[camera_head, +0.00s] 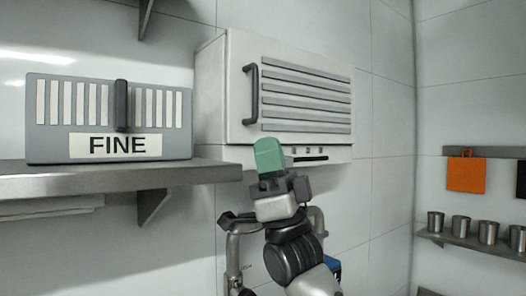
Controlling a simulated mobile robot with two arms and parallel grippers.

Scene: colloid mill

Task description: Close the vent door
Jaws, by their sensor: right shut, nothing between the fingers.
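The vent door (305,82) is the white slatted front of a wall-mounted box, with a dark vertical handle (251,94) at its left side. It looks flush with the box, but I cannot tell if a small gap is left. My right gripper (268,155) has green fingers, shut with nothing between them. It points up in front of the box's lower left front edge, below the handle, and hides part of that edge. I cannot tell if it touches the box. My left gripper is out of view.
A metal shelf (120,178) at left holds a grey slatted panel (107,118) labelled FINE. Metal pipes (235,252) run behind my right arm. At right, a rack (462,240) holds several metal cups, with an orange tag (467,174) above.

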